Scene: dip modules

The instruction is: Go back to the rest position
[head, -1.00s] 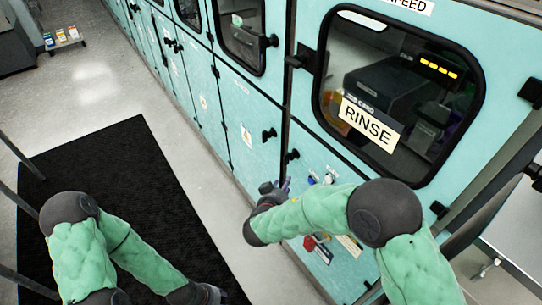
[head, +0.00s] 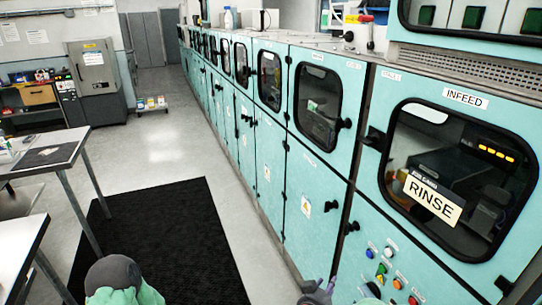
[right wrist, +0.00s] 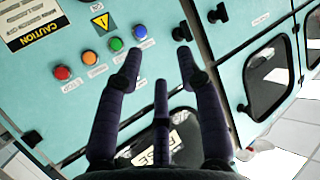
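My right gripper (head: 318,290) shows at the bottom edge of the head view, in front of the teal machine (head: 310,165). In the right wrist view its dark fingers (right wrist: 156,68) are spread apart with nothing between them. They appear in front of the button panel, apart from the buttons. A piece of my left arm (head: 122,282) shows at the bottom left of the head view. My left gripper is out of frame.
The RINSE window (head: 445,185) and coloured buttons (head: 388,252) are at the right. A black mat (head: 165,240) lies on the floor. Tables (head: 45,155) stand at the left. The aisle (head: 165,140) ahead is clear.

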